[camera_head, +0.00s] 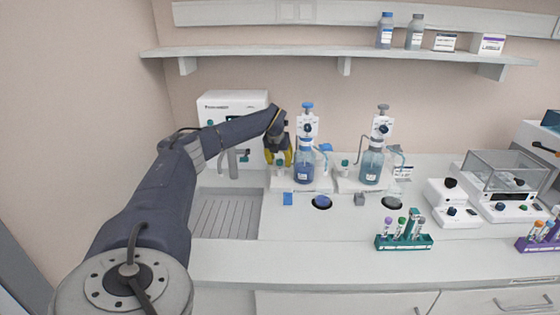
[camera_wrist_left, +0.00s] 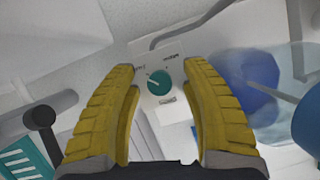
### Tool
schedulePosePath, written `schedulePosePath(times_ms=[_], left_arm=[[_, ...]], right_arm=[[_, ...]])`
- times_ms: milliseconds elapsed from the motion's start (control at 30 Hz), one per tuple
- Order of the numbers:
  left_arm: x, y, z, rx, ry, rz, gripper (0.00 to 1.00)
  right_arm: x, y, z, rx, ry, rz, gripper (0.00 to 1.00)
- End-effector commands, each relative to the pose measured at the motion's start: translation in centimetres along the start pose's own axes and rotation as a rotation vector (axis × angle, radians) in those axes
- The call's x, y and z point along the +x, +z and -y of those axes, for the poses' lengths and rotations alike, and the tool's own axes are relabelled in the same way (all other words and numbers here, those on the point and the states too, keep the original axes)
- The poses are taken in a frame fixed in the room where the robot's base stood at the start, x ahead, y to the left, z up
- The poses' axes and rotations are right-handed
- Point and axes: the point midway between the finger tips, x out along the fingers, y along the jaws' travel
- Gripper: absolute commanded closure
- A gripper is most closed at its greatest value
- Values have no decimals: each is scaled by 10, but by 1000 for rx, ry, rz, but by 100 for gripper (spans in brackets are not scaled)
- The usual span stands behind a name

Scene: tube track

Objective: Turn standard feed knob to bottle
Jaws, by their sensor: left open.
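The feed knob is a teal round knob (camera_wrist_left: 160,83) on a white plate (camera_wrist_left: 148,50) with small dark labels around it, in the left wrist view. A pale mark on the knob points toward its upper left; the label words are too small to read surely. My left gripper (camera_wrist_left: 165,95) is open, its yellow fingers on either side of the knob and apart from it. In the head view the left gripper (camera_head: 279,160) points down just left of a blue bottle (camera_head: 304,172) with a dispenser top, and hides the knob there. My right gripper is not in view.
A second dispenser bottle (camera_head: 371,165) with a grey top stands to the right. A teal tube rack (camera_head: 404,242) stands in front. A white machine (camera_head: 232,105) and a sink (camera_head: 226,215) are on the left. A shelf (camera_head: 340,52) runs above.

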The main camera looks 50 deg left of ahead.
Motion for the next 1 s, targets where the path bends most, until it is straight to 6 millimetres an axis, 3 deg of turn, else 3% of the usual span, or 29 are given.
schedulePosePath(times_ms=[233, 700, 1000], left_arm=[[-18, 0, 0, 0, -1, 1, 54], [-95, 1, 0, 0, -1, 2, 54], [-118, 1, 0, 1, 0, 1, 54]], right_arm=[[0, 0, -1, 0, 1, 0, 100], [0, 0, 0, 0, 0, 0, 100], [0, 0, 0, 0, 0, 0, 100]])
